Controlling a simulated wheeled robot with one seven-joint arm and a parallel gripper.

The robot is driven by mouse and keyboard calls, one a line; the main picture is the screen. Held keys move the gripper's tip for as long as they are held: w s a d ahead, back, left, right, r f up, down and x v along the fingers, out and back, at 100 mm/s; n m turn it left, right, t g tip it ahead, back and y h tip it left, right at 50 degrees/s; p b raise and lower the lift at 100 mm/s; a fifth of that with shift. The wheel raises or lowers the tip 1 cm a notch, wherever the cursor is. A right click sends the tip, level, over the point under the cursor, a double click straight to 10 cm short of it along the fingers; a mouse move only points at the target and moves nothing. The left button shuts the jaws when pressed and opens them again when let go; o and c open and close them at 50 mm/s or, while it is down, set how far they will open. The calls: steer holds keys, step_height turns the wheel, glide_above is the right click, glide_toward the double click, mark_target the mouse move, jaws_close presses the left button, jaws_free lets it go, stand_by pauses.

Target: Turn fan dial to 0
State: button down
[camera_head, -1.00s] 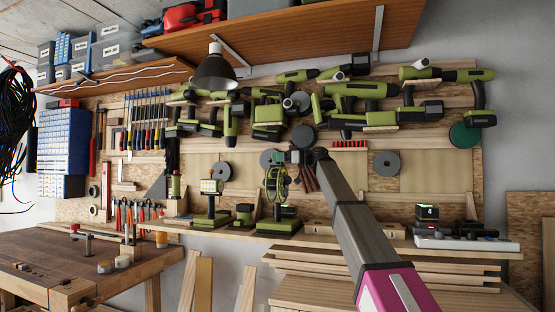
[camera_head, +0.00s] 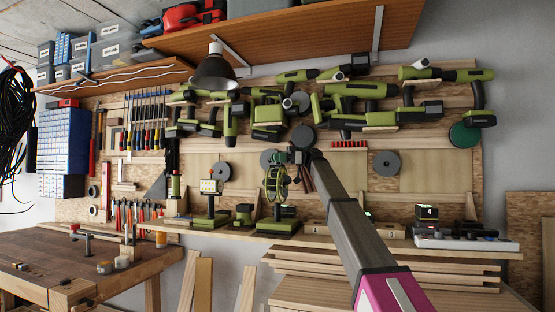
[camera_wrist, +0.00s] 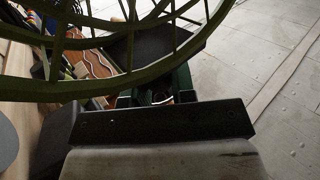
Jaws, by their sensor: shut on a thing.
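The green fan (camera_head: 277,183) stands upright on its base (camera_head: 279,226) on the narrow wall shelf. Its cage (camera_wrist: 120,83) fills the upper left of the wrist view. My gripper (camera_head: 288,157) is at the upper right of the fan's cage in the head view, with my arm reaching in from the lower right. In the wrist view my gripper (camera_wrist: 158,98) is close against a small dark part behind the cage and is shut on it. This appears to be the fan dial, but its markings are hidden.
A small box marked 4 (camera_head: 427,212) and a power strip (camera_head: 480,243) are at the right. Green power tools hang above. The workbench (camera_head: 130,258) is at lower left.

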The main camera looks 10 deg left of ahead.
steer(key=c, duration=1)
jaws_free()
steer(key=shift+o, duration=0.2)
steer(key=shift+t, duration=0.3)
steer(key=m+t+y, duration=0.1)
steer(key=m+t, duration=0.1)
steer(key=shift+s+t+y, duration=0.2)
steer(key=shift+t+y, duration=0.2)
steer(key=m+t, duration=0.2)
steer(key=t, duration=0.2)
steer(key=m+t, duration=0.3)
steer(key=t, duration=0.1)
steer(key=shift+m+y, duration=0.3)
steer(key=shift+y, duration=0.1)
steer(key=m+t+h, duration=0.1)
steer(key=m+t, duration=0.1)
steer(key=t, duration=0.1)
steer(key=m+t+h, duration=0.1)
steer(key=m+t, duration=0.1)
steer(key=t, duration=0.1)
steer(key=shift+a+t, duration=0.1)
steer(key=shift+t, duration=0.2)
steer(key=shift+w+m+t+h, duration=0.15)
steer(key=shift+m+t+h, duration=1.85)
steer(key=shift+t, duration=0.5)
steer(key=v, duration=1)
steer(key=shift+d, duration=0.35)
